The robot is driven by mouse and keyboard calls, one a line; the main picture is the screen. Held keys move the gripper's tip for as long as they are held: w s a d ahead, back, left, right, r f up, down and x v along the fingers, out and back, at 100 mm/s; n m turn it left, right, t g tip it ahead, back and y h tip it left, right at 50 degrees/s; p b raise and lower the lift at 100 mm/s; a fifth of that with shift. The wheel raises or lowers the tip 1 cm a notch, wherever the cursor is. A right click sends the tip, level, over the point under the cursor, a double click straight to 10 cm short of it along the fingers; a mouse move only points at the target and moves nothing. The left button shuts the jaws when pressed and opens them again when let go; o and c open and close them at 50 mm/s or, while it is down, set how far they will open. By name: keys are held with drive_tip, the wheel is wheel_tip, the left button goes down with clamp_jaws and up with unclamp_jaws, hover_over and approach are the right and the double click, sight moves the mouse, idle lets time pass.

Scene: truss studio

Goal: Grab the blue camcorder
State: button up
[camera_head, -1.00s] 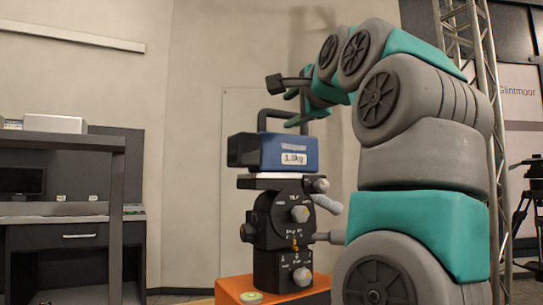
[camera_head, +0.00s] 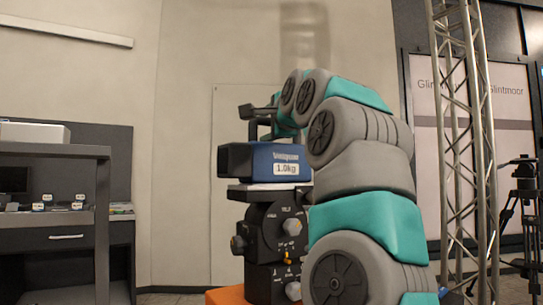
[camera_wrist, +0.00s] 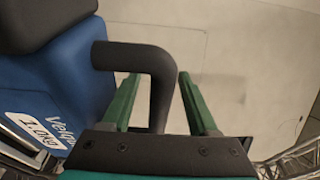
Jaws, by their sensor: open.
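The blue camcorder (camera_head: 285,152) has a black front, a "1.0kg" label and a black top handle (camera_head: 253,130). It sits upright on a black tripod head (camera_head: 272,230). In the wrist view, the camcorder's blue body (camera_wrist: 70,75) is at the left and its black handle (camera_wrist: 150,57) bends down between my green fingers. My gripper (camera_wrist: 159,77) is open, with one finger on each side of the handle and gaps visible. In the head view, my gripper (camera_head: 268,127) is at the handle, partly hidden by my arm.
The tripod head stands on an orange base (camera_head: 232,296). A dark desk and shelf (camera_head: 50,150) stand at the left. A metal truss (camera_head: 462,130) and another tripod (camera_head: 524,200) stand at the right. The wall behind the camcorder is clear.

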drive_tip(key=shift+c, duration=0.2)
clamp_jaws()
idle(1.1)
